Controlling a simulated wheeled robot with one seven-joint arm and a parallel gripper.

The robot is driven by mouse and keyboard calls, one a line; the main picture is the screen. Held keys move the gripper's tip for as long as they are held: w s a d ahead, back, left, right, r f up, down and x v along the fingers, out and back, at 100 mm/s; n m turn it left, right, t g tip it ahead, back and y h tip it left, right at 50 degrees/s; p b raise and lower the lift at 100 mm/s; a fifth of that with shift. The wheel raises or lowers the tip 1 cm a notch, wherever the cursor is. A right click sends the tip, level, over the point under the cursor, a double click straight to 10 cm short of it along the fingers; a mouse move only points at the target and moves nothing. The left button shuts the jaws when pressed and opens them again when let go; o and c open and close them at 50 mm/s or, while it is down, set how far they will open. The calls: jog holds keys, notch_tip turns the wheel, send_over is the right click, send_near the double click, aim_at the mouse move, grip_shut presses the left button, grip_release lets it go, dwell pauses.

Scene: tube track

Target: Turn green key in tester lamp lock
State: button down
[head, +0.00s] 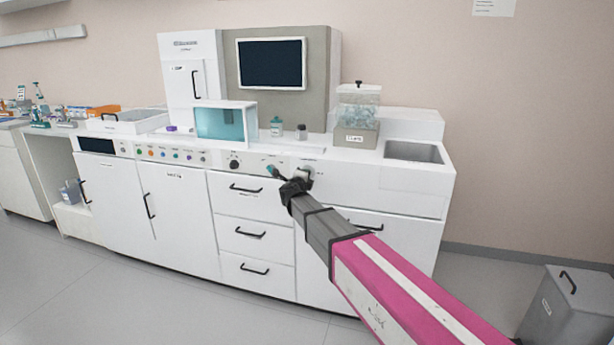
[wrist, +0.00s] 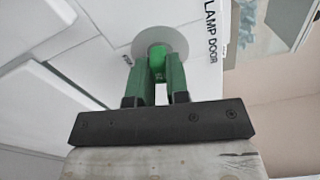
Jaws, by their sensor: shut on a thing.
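The green key (wrist: 157,51) stands at the middle of a round grey lock plate (wrist: 177,39) in the wrist view. My gripper (wrist: 158,70) is shut on the key, with one finger on each side of it. The fingers hide part of the key, so I cannot tell how deep it sits or its exact turn. A label reading LAMP DOOR (wrist: 211,31) is right of the plate. In the head view my gripper (head: 276,173) is at the front panel of the white bench, above the drawers; the key is too small there to make out.
Drawers with black handles (head: 250,234) lie below the panel. Coloured knobs (head: 164,154) and a black knob (head: 235,164) are to the left. A clear tank (head: 358,104) and a sink (head: 413,152) are on the bench to the right. The floor in front is clear; a grey bin (head: 568,305) stands at lower right.

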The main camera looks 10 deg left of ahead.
jog(key=c, duration=1)
grip_release()
jog(key=shift+s, duration=0.2)
